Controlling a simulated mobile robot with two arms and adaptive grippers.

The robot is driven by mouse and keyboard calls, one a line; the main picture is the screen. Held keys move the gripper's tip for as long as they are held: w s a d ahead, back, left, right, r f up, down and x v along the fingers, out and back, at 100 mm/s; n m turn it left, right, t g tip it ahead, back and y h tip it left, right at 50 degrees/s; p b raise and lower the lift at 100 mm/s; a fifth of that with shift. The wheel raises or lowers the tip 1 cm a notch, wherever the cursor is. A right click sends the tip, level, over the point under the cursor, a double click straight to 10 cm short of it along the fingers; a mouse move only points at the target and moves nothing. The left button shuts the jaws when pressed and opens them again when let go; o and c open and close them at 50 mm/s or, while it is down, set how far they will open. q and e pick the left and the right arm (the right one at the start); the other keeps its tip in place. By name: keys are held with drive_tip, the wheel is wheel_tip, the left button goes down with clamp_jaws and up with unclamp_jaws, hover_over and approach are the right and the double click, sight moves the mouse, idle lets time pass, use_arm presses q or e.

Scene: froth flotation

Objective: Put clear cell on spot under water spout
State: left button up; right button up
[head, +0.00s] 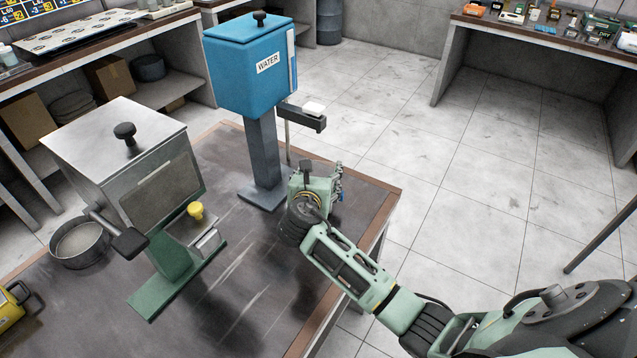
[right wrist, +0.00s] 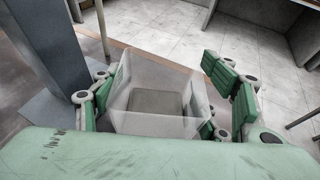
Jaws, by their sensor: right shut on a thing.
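The blue water tank (head: 254,68) labelled WATER stands on a grey post at the back of the dark table. Its spout arm (head: 303,119) sticks out to the right. My right gripper (head: 318,188) is near the post's foot, close to the table's right edge. In the right wrist view, the clear cell (right wrist: 157,100) is an open-topped see-through box between the fingers of my right gripper (right wrist: 160,108), which is shut on it. The post (right wrist: 42,45) shows left of the cell. The cell is mostly hidden by my gripper in the head view. My left gripper is out of view.
A grey metal machine (head: 120,150) on a green base stands on the table's left, with a yellow knob. A round sieve pan (head: 80,243) sits beside it. A yellow object (head: 10,308) lies at the left edge. The table's front middle is clear.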

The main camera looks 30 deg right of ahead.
drive_tip(key=shift+f, duration=1.4)
drive_tip(key=o, duration=2.1)
drive_tip(key=shift+s+f, duration=0.1)
drive_tip(key=shift+c, duration=0.2)
drive_tip(key=v, duration=1.2)
drive_tip(key=shift+b, duration=0.35)
